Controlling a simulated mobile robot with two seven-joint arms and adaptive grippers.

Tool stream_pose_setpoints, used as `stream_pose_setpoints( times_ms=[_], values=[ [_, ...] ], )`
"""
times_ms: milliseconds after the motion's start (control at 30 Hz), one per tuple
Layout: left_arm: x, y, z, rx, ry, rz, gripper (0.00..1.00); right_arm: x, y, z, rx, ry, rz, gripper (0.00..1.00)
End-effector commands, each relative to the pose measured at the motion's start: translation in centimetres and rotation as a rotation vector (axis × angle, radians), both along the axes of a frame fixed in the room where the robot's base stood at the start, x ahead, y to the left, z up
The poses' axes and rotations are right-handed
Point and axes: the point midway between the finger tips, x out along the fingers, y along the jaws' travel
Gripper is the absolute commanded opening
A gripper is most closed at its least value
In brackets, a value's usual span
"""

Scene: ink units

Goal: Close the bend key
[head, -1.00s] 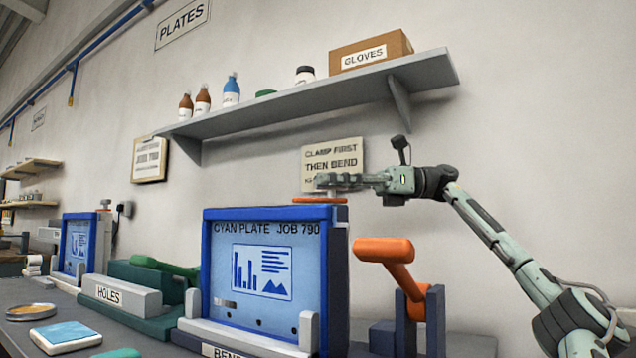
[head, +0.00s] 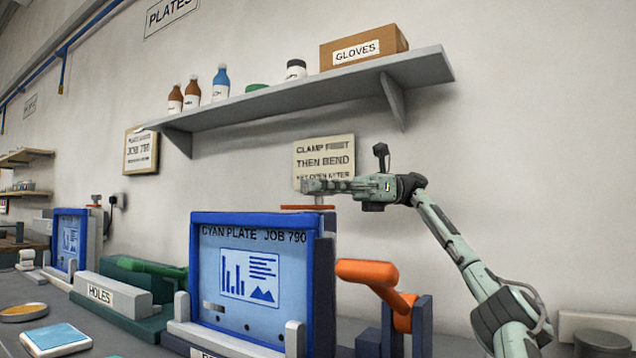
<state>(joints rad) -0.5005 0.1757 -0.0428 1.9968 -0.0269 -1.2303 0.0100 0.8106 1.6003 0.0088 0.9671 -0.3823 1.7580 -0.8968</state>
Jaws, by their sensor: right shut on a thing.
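The bend unit has a blue-framed panel (head: 262,270) reading "CYAN PLATE JOB 790". At its top back edge, a flat orange piece with a short grey stem, which I take as the bend key (head: 300,208), shows just above the frame. My right gripper (head: 312,187) comes from the right and is shut on the key's upper part. The fingers hide the grip itself, and the frame hides the key's lower part. An orange lever (head: 367,272) stands to the right of the panel, apart from the gripper. My left gripper is not in view.
A shelf (head: 300,100) with bottles and a gloves box (head: 364,48) hangs above my right arm. A sign (head: 324,160) is on the wall behind the gripper. A "HOLES" unit (head: 112,292) and another blue-framed panel (head: 70,240) stand to the left.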

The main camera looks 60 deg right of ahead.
Motion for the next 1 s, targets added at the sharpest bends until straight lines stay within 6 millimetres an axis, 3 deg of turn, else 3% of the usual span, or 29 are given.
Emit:
stream_pose_setpoints(
  times_ms=[267,300,467,1000],
  values=[
    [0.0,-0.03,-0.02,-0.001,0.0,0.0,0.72,-0.03,-0.09,0.2,0.004,-0.005,-0.004,0.0],
    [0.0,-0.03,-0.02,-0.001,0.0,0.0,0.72,-0.03,-0.09,0.21,0.004,-0.005,-0.004,0.16],
    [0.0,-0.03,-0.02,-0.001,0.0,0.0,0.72,-0.02,-0.06,0.15,0.002,-0.004,-0.002,0.36],
    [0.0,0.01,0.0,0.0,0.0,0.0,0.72,-0.48,-0.93,-0.18,0.004,0.005,-0.004,0.36]
  ],
)
